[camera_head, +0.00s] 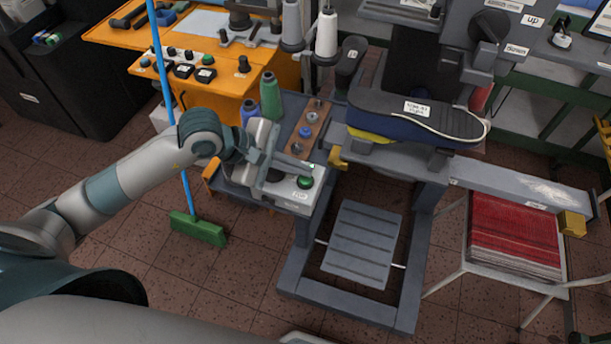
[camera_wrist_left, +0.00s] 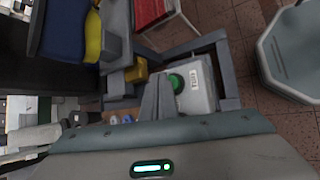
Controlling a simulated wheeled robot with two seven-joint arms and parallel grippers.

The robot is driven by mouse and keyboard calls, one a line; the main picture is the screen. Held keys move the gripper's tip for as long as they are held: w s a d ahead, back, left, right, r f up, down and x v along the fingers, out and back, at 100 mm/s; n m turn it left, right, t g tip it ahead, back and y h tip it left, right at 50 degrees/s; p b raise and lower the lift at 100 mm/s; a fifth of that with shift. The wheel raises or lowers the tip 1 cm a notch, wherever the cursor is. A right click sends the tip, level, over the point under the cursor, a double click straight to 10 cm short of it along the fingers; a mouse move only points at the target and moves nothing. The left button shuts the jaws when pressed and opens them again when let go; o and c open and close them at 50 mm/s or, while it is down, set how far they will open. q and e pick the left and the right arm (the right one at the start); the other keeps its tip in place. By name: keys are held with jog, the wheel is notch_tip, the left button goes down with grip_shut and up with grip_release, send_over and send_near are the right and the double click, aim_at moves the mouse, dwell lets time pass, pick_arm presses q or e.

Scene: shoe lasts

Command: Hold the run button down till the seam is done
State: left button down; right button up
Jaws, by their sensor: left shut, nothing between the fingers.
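A green round button (camera_head: 304,182) sits on a small pale grey box (camera_head: 280,192) with a white label in front of it. The button also shows in the left wrist view (camera_wrist_left: 176,82). My left gripper (camera_head: 309,167) is shut and empty, with its tips close to the button. In the left wrist view the fingers (camera_wrist_left: 159,80) are just left of the button, and I see no clear contact. A dark sole (camera_head: 385,104) with a label and a pale line along its edge lies on the machine, over a blue and yellow part. My right gripper is not in view.
A wooden strip with knobs (camera_head: 308,130) and green spool (camera_head: 270,97) stand behind the box. A yellow-ended bar (camera_head: 338,160) is close on the right. A grey pedal (camera_head: 362,244) is below. A blue-handled green broom (camera_head: 198,229) stands left; red sheets (camera_head: 514,240) lie right.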

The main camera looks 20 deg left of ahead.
aim_at(299, 180)
pick_arm(q)
jog(key=shift+r, duration=0.3)
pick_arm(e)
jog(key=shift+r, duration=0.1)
pick_arm(q)
jog(key=shift+r+p, duration=1.05)
jog(key=shift+r, duration=1.3)
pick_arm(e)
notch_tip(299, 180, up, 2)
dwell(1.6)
